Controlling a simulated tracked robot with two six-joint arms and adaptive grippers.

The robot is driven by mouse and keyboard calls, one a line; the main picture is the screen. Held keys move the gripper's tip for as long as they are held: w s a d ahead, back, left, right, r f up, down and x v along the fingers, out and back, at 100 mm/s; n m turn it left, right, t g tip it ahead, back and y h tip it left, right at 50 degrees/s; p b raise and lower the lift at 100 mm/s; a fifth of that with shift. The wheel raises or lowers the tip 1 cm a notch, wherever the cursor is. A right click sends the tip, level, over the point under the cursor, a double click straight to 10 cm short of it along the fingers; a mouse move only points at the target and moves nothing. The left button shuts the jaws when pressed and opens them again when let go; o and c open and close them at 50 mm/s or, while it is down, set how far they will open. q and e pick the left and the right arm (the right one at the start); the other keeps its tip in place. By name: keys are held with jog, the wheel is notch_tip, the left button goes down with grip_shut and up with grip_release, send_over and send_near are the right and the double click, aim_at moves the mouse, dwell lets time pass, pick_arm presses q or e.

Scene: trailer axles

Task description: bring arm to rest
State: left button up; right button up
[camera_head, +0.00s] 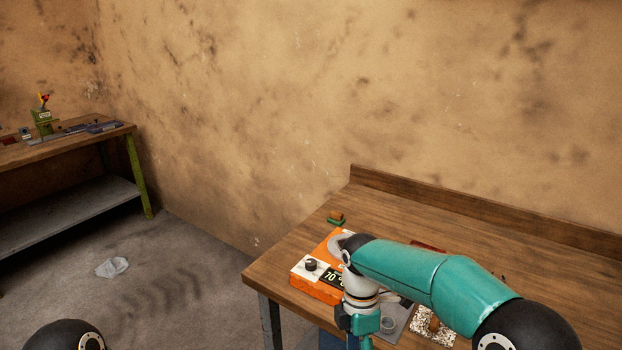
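My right arm (430,280) comes in from the lower right, with teal links and black joints. It bends down at a pale wrist (361,290) in front of the orange box on the wooden workbench. Below the wrist is a teal and black end part (358,322), cut by the bottom edge; no fingertips can be made out, so I cannot tell whether the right gripper is open or shut. Of my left arm only a black rounded joint (62,336) shows at the bottom left; its gripper is out of view.
The workbench (440,227) carries an orange box (316,287) with a dark knob and a "70" display, a small green-and-brown block (336,218) and a speckled piece (424,325). A second bench (75,140) stands at the left. A pale rag (112,267) lies on open floor.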

jog(key=s+d+f+m+t+y, duration=0.1)
jog(key=s+f+m+y, duration=0.1)
jog(key=s+f+m, duration=0.8)
jog(key=s+d+f+m+t+y, duration=0.2)
jog(key=s+f+m, duration=0.8)
jog(key=f+m, duration=0.3)
notch_tip(320, 180, down, 2)
